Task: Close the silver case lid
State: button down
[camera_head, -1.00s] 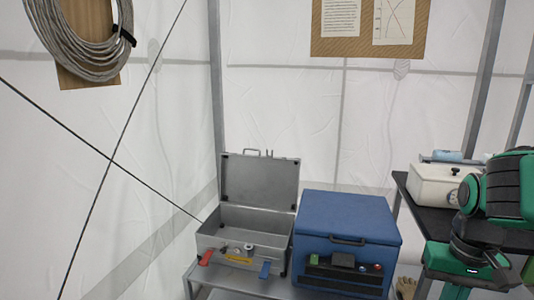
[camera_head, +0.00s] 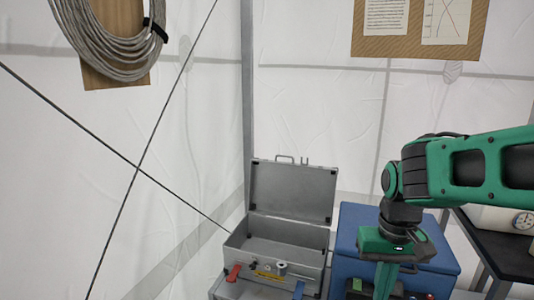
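The silver case (camera_head: 262,238) stands open on a grey shelf at the lower middle of the head view. Its lid (camera_head: 293,190) is raised roughly upright behind the body, with a handle on its top edge. The inside of the case looks empty where I can see it. My gripper (camera_head: 384,282) is to the right of the case, apart from it, pointing down in front of the blue box. Its fingertips are edge-on and partly cut off, so I cannot see whether they are open or shut.
The blue box (camera_head: 356,218) stands close to the right of the case. Small tools, a red-handled one (camera_head: 234,272) and a blue-handled one (camera_head: 299,289), lie along the case's front. A black table (camera_head: 500,255) with a white gauge device is at the far right.

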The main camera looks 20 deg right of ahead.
aim_at(305, 192)
jog(key=i, duration=0.95)
jog(key=z, duration=0.3)
